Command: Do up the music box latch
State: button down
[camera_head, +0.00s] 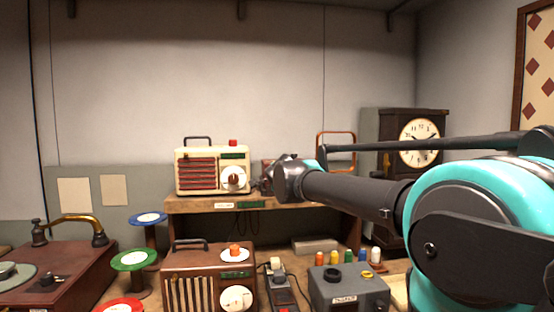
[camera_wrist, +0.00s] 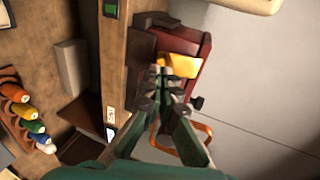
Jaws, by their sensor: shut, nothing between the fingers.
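The music box is a dark red box. In the wrist view (camera_wrist: 185,42) it lies just beyond my fingertips, with a yellow-brass plate, perhaps the latch (camera_wrist: 180,65), on the side near me. A dark knob sticks out at its right side. My gripper (camera_wrist: 162,83) is shut and empty, its tips close to the brass plate; I cannot tell whether they touch. The tips cover part of the box, and the latch's exact position is unclear. In the head view the box (camera_head: 267,176) shows only as a small reddish piece on the raised shelf, mostly behind my arm.
A cream radio (camera_head: 212,170) stands left of the box on the wooden shelf (camera_head: 190,205). An orange frame (camera_head: 336,134) rises behind my arm. A clock (camera_head: 418,142) stands at right. Below are a brown radio (camera_head: 205,272), a grey device (camera_head: 345,290) and coloured spools.

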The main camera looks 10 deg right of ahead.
jog(key=shift+w+f, duration=0.4)
jog(key=shift+f, duration=0.2)
jog(key=shift+w+f, duration=0.35)
jog(key=shift+f, duration=0.2)
dwell(0.9)
